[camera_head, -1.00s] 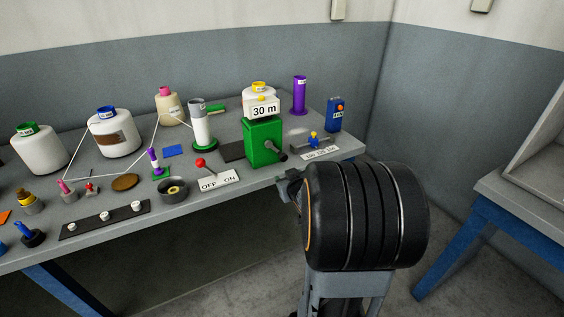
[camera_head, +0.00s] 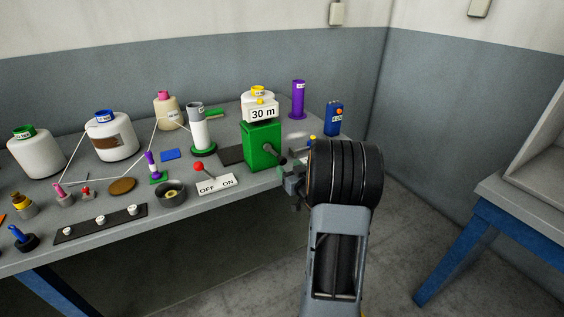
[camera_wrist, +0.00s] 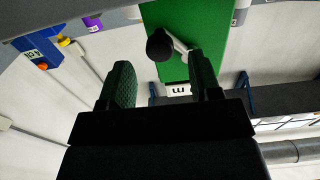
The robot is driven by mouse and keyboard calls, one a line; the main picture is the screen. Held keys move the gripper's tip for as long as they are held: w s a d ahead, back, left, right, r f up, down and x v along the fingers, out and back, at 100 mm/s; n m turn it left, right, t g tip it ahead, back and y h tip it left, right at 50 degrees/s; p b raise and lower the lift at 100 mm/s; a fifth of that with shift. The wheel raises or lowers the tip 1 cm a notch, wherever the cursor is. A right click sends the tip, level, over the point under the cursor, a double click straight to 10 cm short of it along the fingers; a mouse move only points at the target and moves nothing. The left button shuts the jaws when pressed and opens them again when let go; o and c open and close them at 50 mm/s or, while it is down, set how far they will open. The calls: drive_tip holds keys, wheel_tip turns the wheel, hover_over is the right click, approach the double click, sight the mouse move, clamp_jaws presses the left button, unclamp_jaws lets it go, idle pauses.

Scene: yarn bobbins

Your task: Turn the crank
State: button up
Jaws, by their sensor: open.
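The green crank box (camera_head: 262,146) stands near the front edge of the table with a "30 m" sign (camera_head: 263,113) on top. Its crank (camera_head: 272,152) sticks out of the front, with a dark knob at its end. My gripper (camera_head: 290,172) is just in front and to the right of the crank. In the wrist view my gripper (camera_wrist: 160,85) is open, with green pads. The crank's black knob (camera_wrist: 160,45) and pale arm (camera_wrist: 178,46) show between and just beyond the fingertips, against the green box (camera_wrist: 205,25). I cannot tell whether a finger touches the crank.
A red-knobbed switch (camera_head: 198,167) with an OFF/ON plate (camera_head: 216,184) lies left of the box. A blue device (camera_head: 334,118) and a purple spool (camera_head: 298,98) stand right and behind. White bobbins (camera_head: 112,137) stand further left. The floor in front is clear.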

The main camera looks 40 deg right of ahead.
sight(283, 163)
drive_tip(key=shift+w+d, duration=0.2)
drive_tip(key=shift+w, duration=1.15)
drive_tip(key=shift+w+d, duration=0.15)
drive_tip(key=shift+w, duration=1.15)
drive_tip(key=shift+c, duration=0.3)
clamp_jaws()
